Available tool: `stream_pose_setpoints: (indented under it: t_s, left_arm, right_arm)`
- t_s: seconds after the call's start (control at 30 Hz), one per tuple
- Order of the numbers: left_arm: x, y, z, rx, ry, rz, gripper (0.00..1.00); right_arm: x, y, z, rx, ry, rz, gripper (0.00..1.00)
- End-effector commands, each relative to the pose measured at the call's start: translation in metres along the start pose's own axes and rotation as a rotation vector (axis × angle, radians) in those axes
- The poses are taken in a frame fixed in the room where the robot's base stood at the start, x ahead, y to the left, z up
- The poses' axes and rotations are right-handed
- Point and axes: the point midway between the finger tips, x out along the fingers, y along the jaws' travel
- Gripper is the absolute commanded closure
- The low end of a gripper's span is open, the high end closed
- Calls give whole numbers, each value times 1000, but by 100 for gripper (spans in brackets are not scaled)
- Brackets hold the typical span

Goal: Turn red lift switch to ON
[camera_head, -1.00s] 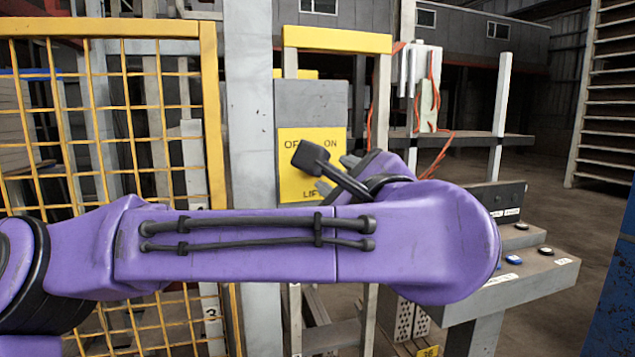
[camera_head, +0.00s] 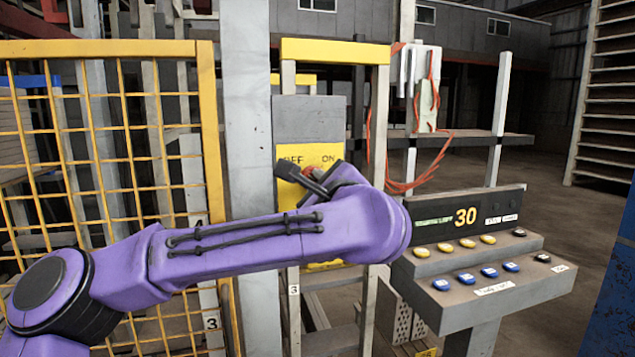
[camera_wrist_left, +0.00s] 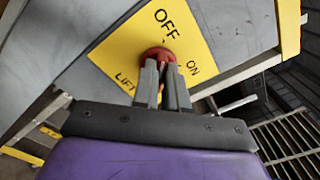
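The red lift switch (camera_wrist_left: 157,56) is a round red knob on a yellow plate (camera_wrist_left: 185,35) lettered OFF, ON and LIFT. In the head view a little of the red switch (camera_head: 308,171) shows behind my left gripper (camera_head: 312,180). In the left wrist view the two grey fingers of my left gripper (camera_wrist_left: 160,68) are close together at the knob, with red between their tips; they look shut on it. The fingers hide part of the knob, so I cannot tell which way it points. My right gripper is not in view.
The plate is on a grey box (camera_head: 310,118) within a yellow-topped frame (camera_head: 335,51). A yellow mesh gate (camera_head: 206,130) and a grey post (camera_head: 247,120) stand to the left. A console (camera_head: 490,300) with several buttons and a display reading 30 stands to the right.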

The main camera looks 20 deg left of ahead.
Motion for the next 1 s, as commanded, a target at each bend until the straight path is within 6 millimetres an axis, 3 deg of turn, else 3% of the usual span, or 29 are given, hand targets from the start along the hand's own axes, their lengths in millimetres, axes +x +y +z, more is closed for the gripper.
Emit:
stream_pose_setpoints:
  t_s: [0.47, 1.0]
  left_arm:
    - [-1, 0, -1, 72, 0, -1, 100]
    - [-1, -2, -3, 529, 1, 0, 100]
  right_arm:
    - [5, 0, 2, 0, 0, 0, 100]
    - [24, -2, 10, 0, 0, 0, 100]
